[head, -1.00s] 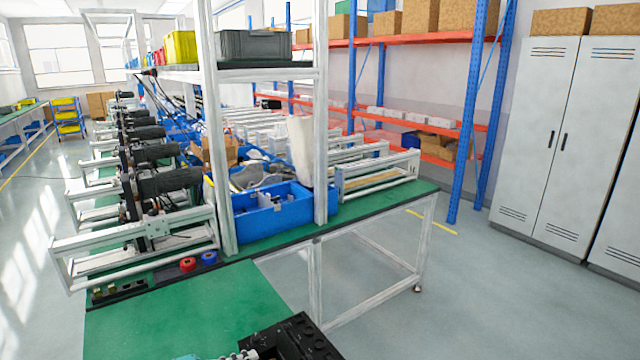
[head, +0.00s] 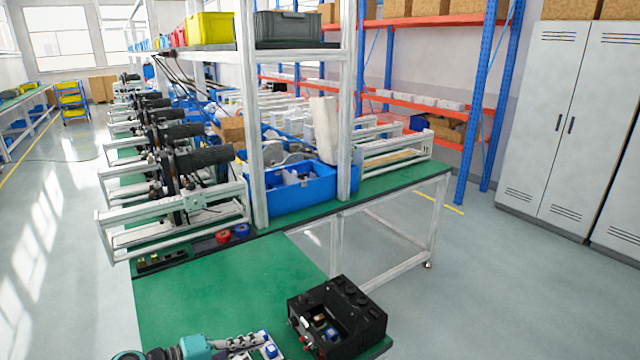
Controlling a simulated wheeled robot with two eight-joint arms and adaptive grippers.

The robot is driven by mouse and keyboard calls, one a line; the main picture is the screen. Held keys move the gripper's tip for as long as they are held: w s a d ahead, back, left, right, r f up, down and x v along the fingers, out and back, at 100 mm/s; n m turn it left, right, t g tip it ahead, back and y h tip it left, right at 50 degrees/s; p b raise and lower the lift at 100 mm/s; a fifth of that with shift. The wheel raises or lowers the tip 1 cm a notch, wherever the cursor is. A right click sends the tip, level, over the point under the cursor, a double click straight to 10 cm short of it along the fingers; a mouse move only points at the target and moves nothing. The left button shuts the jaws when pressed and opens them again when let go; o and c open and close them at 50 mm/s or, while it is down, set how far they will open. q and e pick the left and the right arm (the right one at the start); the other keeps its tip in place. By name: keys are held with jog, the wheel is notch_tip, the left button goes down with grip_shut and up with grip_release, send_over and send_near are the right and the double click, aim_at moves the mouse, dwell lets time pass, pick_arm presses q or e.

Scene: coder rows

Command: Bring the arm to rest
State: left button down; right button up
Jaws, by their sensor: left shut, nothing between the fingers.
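My left arm comes in along the bottom edge of the head view, with a teal link and a grey, jointed end. Its gripper (head: 266,345) is low over the front of the green bench top (head: 205,290), just left of the black box (head: 350,338). The gripper is shut and holds nothing. Small blue and white parts show at its end; I cannot tell whether these belong to the gripper. My right gripper is not in view.
The open black box stands at the bench's front right corner. A blue bin (head: 290,195), white frames and red and blue tape rolls (head: 223,237) sit behind. Grey cabinets (head: 570,120) stand at the right.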

pick_arm(q)
jog(key=s+f+m+y, duration=0.1)
jog(key=s+y, duration=0.1)
jog(key=s+d+g+y, duration=0.1)
jog(key=s+y, duration=0.1)
jog(key=s, duration=0.1)
jog(key=s+d+f+m+g+y, duration=0.1)
jog(key=s+y, duration=0.1)
jog(key=s, duration=0.1)
jog(key=shift+s+d+f+m, duration=0.2)
jog(key=shift+f+m, duration=0.1)
jog(key=shift+f, duration=0.05)
jog(key=s+a+m+t+y, duration=0.1)
jog(key=s+a+m+y, duration=0.3)
jog(key=s+a+y, duration=0.1)
jog(key=shift+s+r+y, duration=0.25)
jog(key=shift+s+y, duration=0.35)
jog(key=shift+s, duration=0.55)
